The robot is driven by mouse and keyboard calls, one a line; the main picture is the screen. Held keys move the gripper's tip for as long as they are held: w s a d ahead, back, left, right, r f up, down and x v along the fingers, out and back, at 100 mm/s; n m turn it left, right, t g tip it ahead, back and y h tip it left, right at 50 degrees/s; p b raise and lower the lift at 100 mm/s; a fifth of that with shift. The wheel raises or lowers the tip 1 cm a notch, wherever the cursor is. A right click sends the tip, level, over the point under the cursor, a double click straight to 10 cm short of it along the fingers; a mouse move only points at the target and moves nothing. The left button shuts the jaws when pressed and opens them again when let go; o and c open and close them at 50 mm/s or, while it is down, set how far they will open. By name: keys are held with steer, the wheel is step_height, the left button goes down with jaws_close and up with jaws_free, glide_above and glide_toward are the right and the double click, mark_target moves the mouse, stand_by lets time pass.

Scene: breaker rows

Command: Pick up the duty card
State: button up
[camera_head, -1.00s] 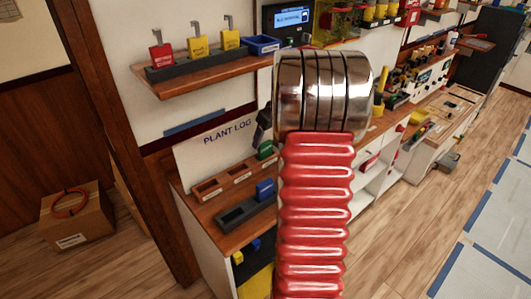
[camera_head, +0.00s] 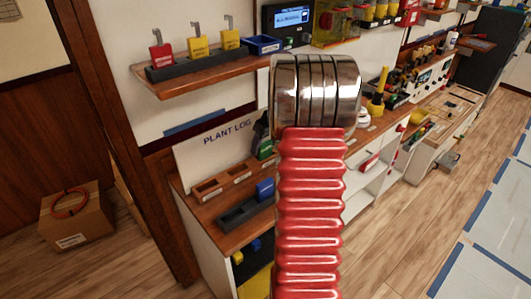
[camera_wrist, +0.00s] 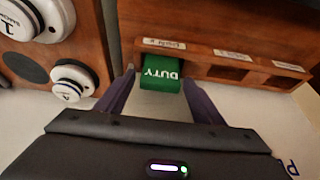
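The green duty card (camera_wrist: 161,77), lettered "DUTY" in white, stands in the end slot of a wooden rack (camera_wrist: 222,72) in the wrist view. My gripper (camera_wrist: 158,80) is open, with one dark purple finger on each side of the card. A narrow gap shows between the card and each finger. In the head view a little of the green card (camera_head: 265,150) shows at the right end of the rack (camera_head: 207,186). A dark part of my gripper (camera_head: 260,128) is just above it. My red ribbed arm hides the area to the right.
A dark holder with a blue block (camera_head: 265,188) stands in front of the rack. The "PLANT LOG" board (camera_head: 215,142) is behind it. Round white pieces (camera_wrist: 72,82) stand at left in the wrist view.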

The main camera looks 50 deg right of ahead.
steer(key=c, duration=1)
steer(key=shift+o, duration=0.2)
steer(key=shift+s+r, duration=0.2)
steer(key=shift+r, duration=0.35)
step_height(320, 180, up, 10)
steer(key=shift+r, duration=0.2)
steer(key=s, duration=0.6)
steer(key=s+a, duration=0.1)
steer(key=s, duration=0.6)
steer(key=s+a, duration=0.1)
steer(key=s, duration=0.5)
steer(key=shift+s+a, duration=0.1)
steer(key=shift+s, duration=0.2)
